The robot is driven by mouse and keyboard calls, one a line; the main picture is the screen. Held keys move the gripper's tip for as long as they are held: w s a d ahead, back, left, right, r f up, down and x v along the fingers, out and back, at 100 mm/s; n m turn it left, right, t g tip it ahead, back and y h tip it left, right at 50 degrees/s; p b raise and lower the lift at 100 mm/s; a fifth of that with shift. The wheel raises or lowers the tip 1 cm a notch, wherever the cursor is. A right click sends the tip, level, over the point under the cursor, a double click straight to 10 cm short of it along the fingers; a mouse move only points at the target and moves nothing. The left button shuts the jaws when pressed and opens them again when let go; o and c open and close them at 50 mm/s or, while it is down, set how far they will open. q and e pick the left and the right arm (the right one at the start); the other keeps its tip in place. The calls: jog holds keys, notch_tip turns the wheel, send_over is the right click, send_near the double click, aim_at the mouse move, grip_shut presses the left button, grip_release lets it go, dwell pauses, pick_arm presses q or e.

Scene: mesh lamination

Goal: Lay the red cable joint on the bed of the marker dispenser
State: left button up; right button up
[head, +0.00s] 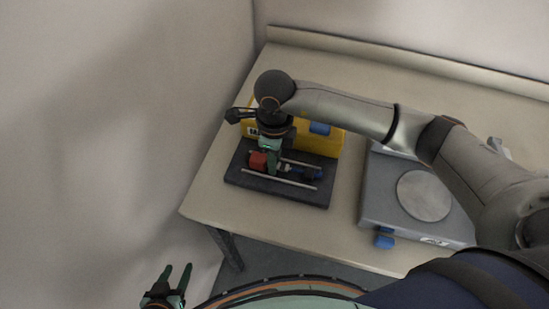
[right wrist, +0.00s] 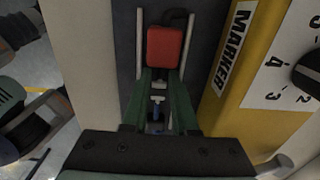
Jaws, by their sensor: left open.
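The red cable joint (head: 258,161) is a small red block at the left part of the dark bed (head: 240,181) of the yellow marker dispenser (head: 330,142). In the right wrist view the red joint (right wrist: 165,47) lies lengthwise between two pale rails, just beyond my right fingertips. My right gripper (head: 272,170) points down over the bed, right beside the red block; its green fingers (right wrist: 164,76) show a narrow gap with pale and blue parts behind it. My left gripper (head: 177,268) is open and empty, low at the left, off the table.
A blue part (head: 318,174) sits at the right of the bed. A grey device with a round plate (head: 424,196) and a blue knob stands to the right. The dispenser's yellow body (right wrist: 232,105) is close beside my right fingers. The table front (head: 290,228) is clear.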

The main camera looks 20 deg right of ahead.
jog(key=shift+r, duration=0.3)
pick_arm(q)
jog(key=shift+f, duration=0.15)
pick_arm(e)
notch_tip(320, 180, up, 12)
jog(key=shift+f, duration=0.15)
jog(key=shift+d, duration=0.1)
dwell(0.9)
